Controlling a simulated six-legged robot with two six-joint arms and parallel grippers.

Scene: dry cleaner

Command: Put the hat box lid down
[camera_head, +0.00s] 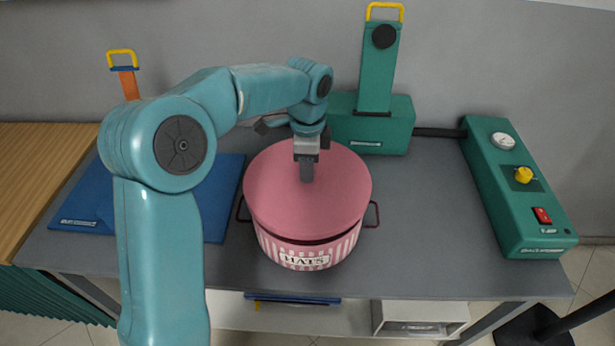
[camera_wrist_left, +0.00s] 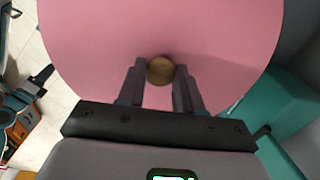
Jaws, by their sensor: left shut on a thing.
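The pink round hat box lid (camera_head: 270,200) is over the pink-and-white striped hat box (camera_head: 345,243), which is labelled HATS. A dark gap shows between the lid's front edge and the box rim; I cannot tell whether the lid touches the rim elsewhere. My left gripper (camera_head: 306,172) points down at the lid's middle. In the left wrist view, the lid (camera_wrist_left: 100,35) fills most of the picture, and my left gripper's fingers (camera_wrist_left: 160,85) are closed on its round brass knob (camera_wrist_left: 160,70). The knob is hidden in the head view. My right gripper is not in view.
The box stands on a grey table (camera_head: 425,230). A blue mat (camera_head: 222,195) lies to its left. A green machine with an upright post (camera_head: 378,75) stands behind, and a long green control unit (camera_head: 510,190) is at right. Bare table lies between box and unit.

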